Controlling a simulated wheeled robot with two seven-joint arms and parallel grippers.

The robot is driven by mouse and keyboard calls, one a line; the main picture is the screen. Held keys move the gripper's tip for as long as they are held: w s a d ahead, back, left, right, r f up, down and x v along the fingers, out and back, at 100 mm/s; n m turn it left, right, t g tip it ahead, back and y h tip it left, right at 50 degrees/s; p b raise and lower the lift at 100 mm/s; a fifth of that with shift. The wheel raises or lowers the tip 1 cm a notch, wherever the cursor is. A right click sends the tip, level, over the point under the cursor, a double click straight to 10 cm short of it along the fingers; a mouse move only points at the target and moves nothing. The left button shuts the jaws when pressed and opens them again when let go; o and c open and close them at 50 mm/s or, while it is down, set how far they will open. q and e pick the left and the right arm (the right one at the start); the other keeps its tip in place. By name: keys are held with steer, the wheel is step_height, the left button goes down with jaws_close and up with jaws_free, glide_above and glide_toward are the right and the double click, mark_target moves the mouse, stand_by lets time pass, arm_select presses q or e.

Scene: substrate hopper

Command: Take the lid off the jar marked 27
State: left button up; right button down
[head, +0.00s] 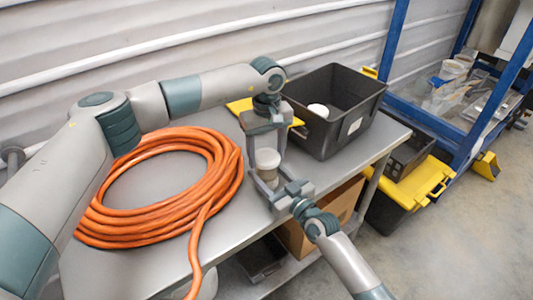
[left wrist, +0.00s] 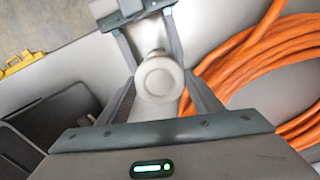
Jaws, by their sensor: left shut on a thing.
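A pale jar (head: 268,174) stands near the front edge of the grey bench, its whitish round lid (head: 267,157) on top. The lid also shows in the left wrist view (left wrist: 158,76). My left gripper (head: 266,148) comes down from above, with its fingers shut on the lid's sides. My right gripper (head: 266,178) reaches in from the front, with its fingers shut around the jar's body. It also shows at the top of the left wrist view (left wrist: 152,55). No number is readable on the jar.
A coiled orange hose (head: 225,180) lies left of the jar. A black bin (head: 345,125) with a white round thing (head: 318,110) inside stands behind to the right. A yellow-lidded case (head: 420,183) and blue rack (head: 425,120) stand right of the bench.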

arm_select(q)
steer(key=n, duration=2.3)
steer(key=shift+n, duration=0.4)
steer(key=n, duration=0.4)
steer(key=shift+r, duration=0.1)
steer(key=n, duration=0.4)
steer(key=shift+n, duration=0.4)
steer(key=n, duration=0.8)
steer(key=shift+w+n, duration=0.1)
steer(key=shift+n, duration=0.3)
